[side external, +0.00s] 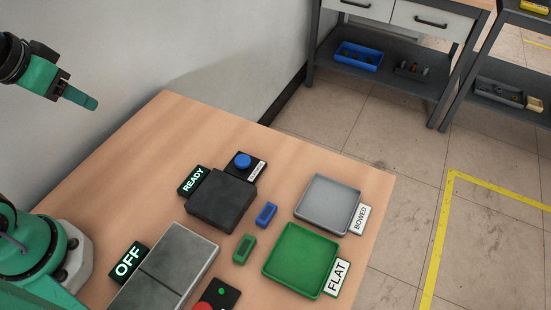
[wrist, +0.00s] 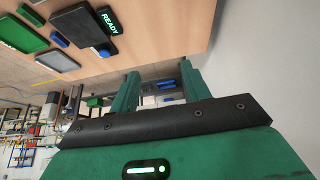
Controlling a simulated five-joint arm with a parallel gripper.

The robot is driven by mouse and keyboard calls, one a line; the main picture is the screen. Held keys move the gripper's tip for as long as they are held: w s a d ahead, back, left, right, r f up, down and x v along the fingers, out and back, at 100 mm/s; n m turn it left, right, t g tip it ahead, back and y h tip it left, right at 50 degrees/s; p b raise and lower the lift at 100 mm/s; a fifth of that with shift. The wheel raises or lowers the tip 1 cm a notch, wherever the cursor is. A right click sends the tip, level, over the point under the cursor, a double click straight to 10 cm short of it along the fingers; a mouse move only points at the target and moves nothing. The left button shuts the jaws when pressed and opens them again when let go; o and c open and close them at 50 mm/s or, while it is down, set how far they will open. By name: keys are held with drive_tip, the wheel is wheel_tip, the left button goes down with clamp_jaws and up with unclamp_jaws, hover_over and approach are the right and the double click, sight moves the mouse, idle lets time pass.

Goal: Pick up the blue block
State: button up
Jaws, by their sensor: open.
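The blue block (side external: 266,214) is a small block lying on the wooden table, between the dark square plate and the two trays. In the wrist view the blue block (wrist: 59,40) shows small at the upper left, beside the dark plate. My gripper (side external: 82,99) is raised at the upper left of the side view, well away from the block. In the wrist view my gripper (wrist: 160,72) has its two green fingers spread, with nothing held between them.
A green block (side external: 244,249) lies near the blue one. A grey BOWED tray (side external: 351,216) and green FLAT tray (side external: 270,267) stand to the right. A dark plate (side external: 221,200), blue button (side external: 243,161) and grey slab (side external: 178,262) stand left. The table's far-left area (side external: 160,140) is clear.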

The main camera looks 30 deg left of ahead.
drive_tip(key=w+d+g, duration=0.2)
drive_tip(key=w+d, duration=0.3)
drive_tip(key=d, duration=0.1)
drive_tip(key=g, duration=0.4)
approach(266, 214)
drive_tip(key=shift+w+a+f, duration=0.1)
drive_tip(key=shift+a+f, duration=0.05)
drive_tip(key=shift+a, duration=0.1)
drive_tip(key=shift+d+f, duration=0.2)
drive_tip(key=shift+d, duration=0.05)
drive_tip(key=shift+s+f, duration=0.2)
drive_tip(key=shift+f, duration=3.75)
clamp_jaws()
